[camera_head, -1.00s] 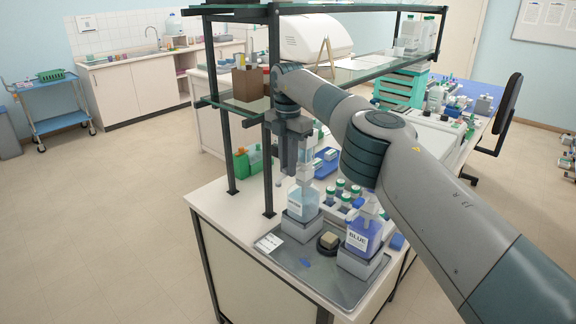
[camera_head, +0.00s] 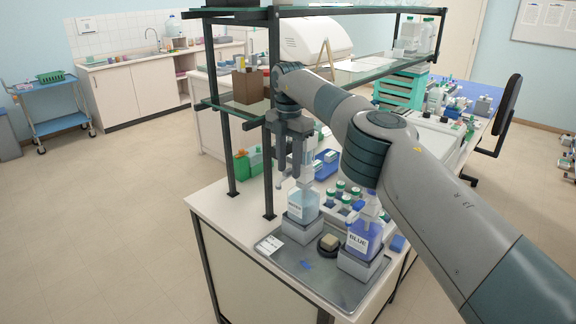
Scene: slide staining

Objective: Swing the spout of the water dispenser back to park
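The water dispenser (camera_head: 302,207), a clear bottle of pale blue liquid with a white label, stands upright on a grey block at the near end of the bench. Its pale top rises beside my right gripper (camera_head: 290,175). The gripper points down just above and to the left of the bottle. Its two dark fingers look apart, with nothing seen between them. The spout is small and partly hidden by the fingers, so its direction and any contact are unclear. The blue dispenser (camera_head: 361,238) stands to the right on its own block. My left gripper is not in view.
Both dispensers stand around a grey tray (camera_head: 330,285) with a dark round holder (camera_head: 328,242) between them. Several green-capped bottles (camera_head: 345,195) stand behind. A shelf post (camera_head: 268,185) rises close to the left of my gripper, with a glass shelf (camera_head: 235,108) above.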

